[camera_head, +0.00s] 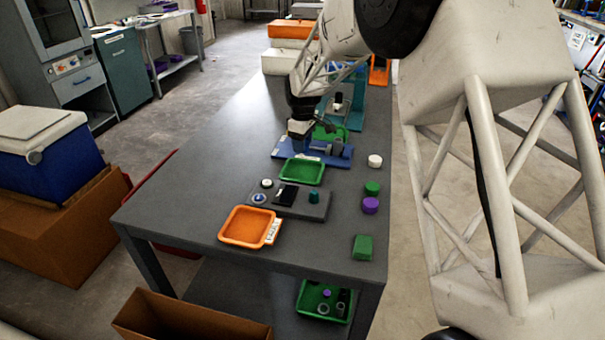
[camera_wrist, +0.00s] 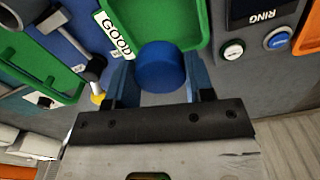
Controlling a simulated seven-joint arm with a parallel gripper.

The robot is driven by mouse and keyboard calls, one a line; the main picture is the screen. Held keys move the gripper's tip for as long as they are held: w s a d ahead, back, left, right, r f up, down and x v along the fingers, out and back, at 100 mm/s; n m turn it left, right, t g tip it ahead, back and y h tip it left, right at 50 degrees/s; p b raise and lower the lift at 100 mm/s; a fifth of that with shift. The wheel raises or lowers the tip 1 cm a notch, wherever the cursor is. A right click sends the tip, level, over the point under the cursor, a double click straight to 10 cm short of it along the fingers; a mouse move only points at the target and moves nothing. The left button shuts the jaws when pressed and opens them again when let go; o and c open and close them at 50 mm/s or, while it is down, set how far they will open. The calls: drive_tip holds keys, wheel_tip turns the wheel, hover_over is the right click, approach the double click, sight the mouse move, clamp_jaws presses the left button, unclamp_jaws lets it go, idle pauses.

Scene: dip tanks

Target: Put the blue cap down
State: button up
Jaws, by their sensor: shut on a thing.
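The blue cap (camera_wrist: 160,68) is a round disc between the two fingers of my gripper (camera_wrist: 161,82) in the wrist view. My gripper is shut on it, with a finger at each side. In that view the cap overlaps the edge of a green tray (camera_wrist: 200,22) beside a GOOD label (camera_wrist: 113,34); its height above the table is hard to tell. In the head view my gripper (camera_head: 300,128) is over the blue fixture (camera_head: 335,157), behind the near green tray (camera_head: 303,172). The cap cannot be made out clearly there.
A panel (camera_head: 318,209) with buttons and an orange tray (camera_head: 248,227) lie nearer the table's front. A white cap (camera_head: 375,160), a green cap (camera_head: 372,187), a purple cap (camera_head: 370,205) and a green block (camera_head: 363,247) line the right edge. The table's left side is bare.

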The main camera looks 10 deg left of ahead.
hover_over(303, 174)
drive_tip(key=shift+s+f, duration=0.15)
drive_tip(key=shift+f, duration=2.9)
drive_tip(key=shift+f, duration=1.9)
drive_tip(key=shift+f, duration=0.15)
drive_tip(key=o, duration=0.9)
wheel_tip(303, 174, up, 12)
drive_tip(key=shift+r, duration=0.2)
